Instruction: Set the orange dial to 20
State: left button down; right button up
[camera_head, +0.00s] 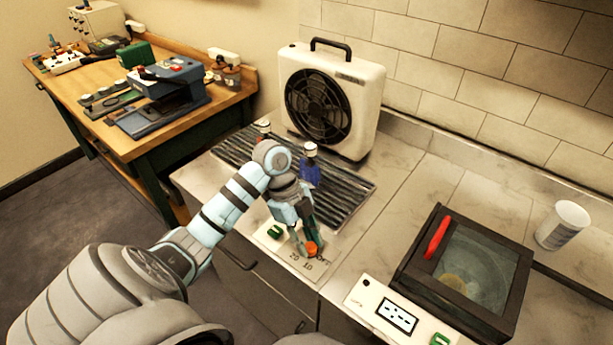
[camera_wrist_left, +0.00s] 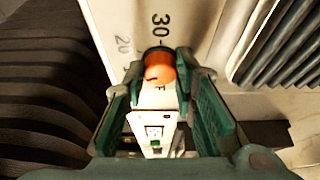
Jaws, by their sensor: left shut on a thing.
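The orange dial (camera_head: 311,247) sits on a pale panel (camera_head: 284,258) at the counter's front edge. My left gripper (camera_head: 305,243) reaches down to it and is shut on it. In the left wrist view the orange dial (camera_wrist_left: 160,70) sits between the green-sided fingers (camera_wrist_left: 163,74), with a dark mark on its face. The printed 30 (camera_wrist_left: 161,19) and fainter 20 (camera_wrist_left: 122,43) show beyond it. The head view shows 20 and 10 on the panel. Which number the dial points to cannot be told. My right gripper is out of view.
A green switch (camera_head: 274,231) is on the same panel. Behind are a ribbed grate (camera_head: 345,197), a blue object (camera_head: 309,172) and a fan (camera_head: 332,100). To the right stand a dark box with a red handle (camera_head: 437,237), a display panel (camera_head: 397,315) and a white cup (camera_head: 563,225).

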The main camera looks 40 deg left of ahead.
pick_arm(q)
jog(key=shift+w+r+m+g+p, duration=0.2)
jog(key=shift+m+g+p, duration=0.3)
jog(key=shift+m, duration=0.4)
jog(key=m+g+p, duration=0.1)
jog(key=m+p, duration=0.2)
jog(key=p, duration=0.1)
jog(key=shift+r+m, duration=0.15)
jog(key=shift+m, duration=0.15)
jog(key=shift+w+d+m+g+y+p, duration=0.15)
jog(key=shift+m+g+y+p, duration=0.25)
jog(key=shift+m+p, duration=0.25)
jog(key=shift+f+m+y+p, duration=0.3)
jog(key=shift+m+p, duration=0.2)
jog(key=shift+m, duration=0.55)
jog(key=shift+w, duration=0.1)
jog(key=c, duration=1.3)
grip_release()
jog(key=shift+g, duration=0.3)
